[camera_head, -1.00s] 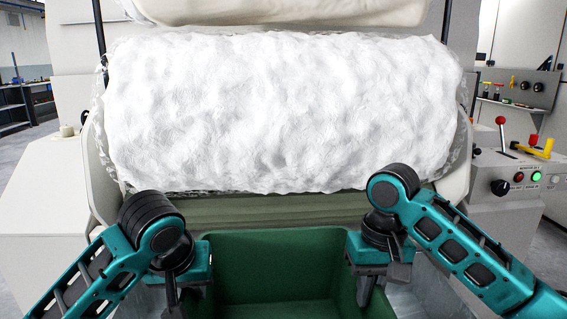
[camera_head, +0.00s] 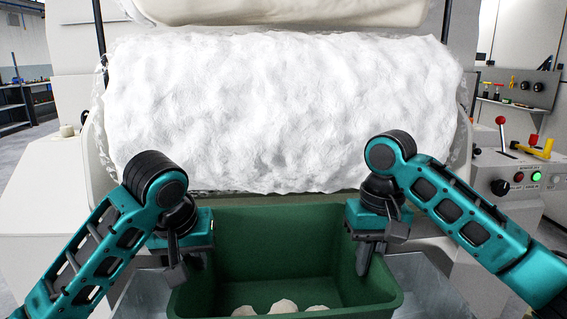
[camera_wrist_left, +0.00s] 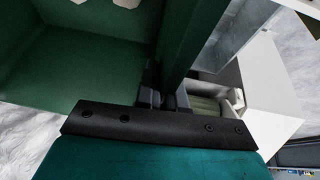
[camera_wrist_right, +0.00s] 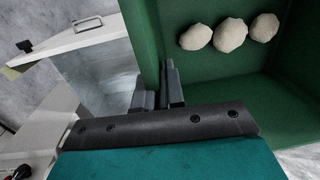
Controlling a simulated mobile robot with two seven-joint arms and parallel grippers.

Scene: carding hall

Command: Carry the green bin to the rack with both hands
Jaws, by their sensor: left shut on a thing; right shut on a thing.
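The green bin (camera_head: 280,240) is at the bottom middle of the head view, open at the top, with three pale round lumps (camera_head: 284,306) on its floor. My left gripper (camera_head: 192,262) is shut on the bin's left wall, and my right gripper (camera_head: 366,256) is shut on its right wall. In the left wrist view the green wall (camera_wrist_left: 188,40) runs between the fingers. In the right wrist view the wall (camera_wrist_right: 142,45) runs into the fingers, and the lumps (camera_wrist_right: 230,34) lie inside. The bin's underside is hidden. A shelved rack (camera_head: 22,104) stands far back at the left.
A large white fibre roll (camera_head: 280,110) on a machine fills the view behind the bin. A grey metal surface (camera_head: 425,285) shows below and beside the bin. A control panel (camera_head: 515,175) with a red-knobbed lever stands at the right. Open floor shows at far left.

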